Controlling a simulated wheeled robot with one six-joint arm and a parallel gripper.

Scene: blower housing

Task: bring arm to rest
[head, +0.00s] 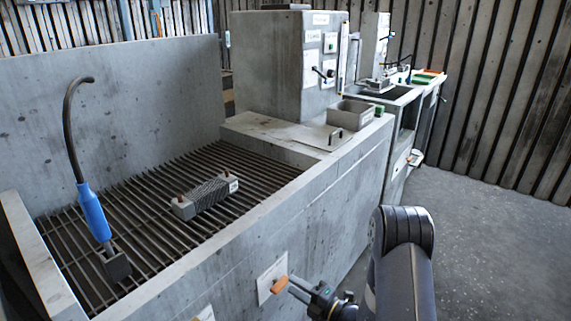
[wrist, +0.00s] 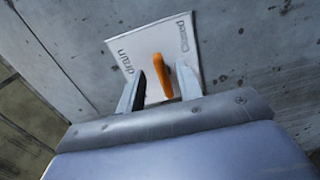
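My gripper (head: 296,288) is in front of the concrete basin's front wall, at the lower middle of the head view. In the wrist view my gripper (wrist: 160,85) has its two fingers apart, with an orange lever (wrist: 162,74) between them and gaps beside it. It looks open; whether either finger touches the lever is not clear. The orange lever (head: 279,285) also shows at the fingertips in the head view. It sits on a white plate (wrist: 122,52) with the words "drain" and "closed". My dark arm is bent at the lower right of the head view.
The basin (head: 240,245) has a slatted grate bearing a finned metal block (head: 206,197) and a blue-handled hose tool (head: 93,212). A concrete cabinet (head: 275,65) and a grey box (head: 350,115) stand behind. The floor (head: 490,235) at right is clear.

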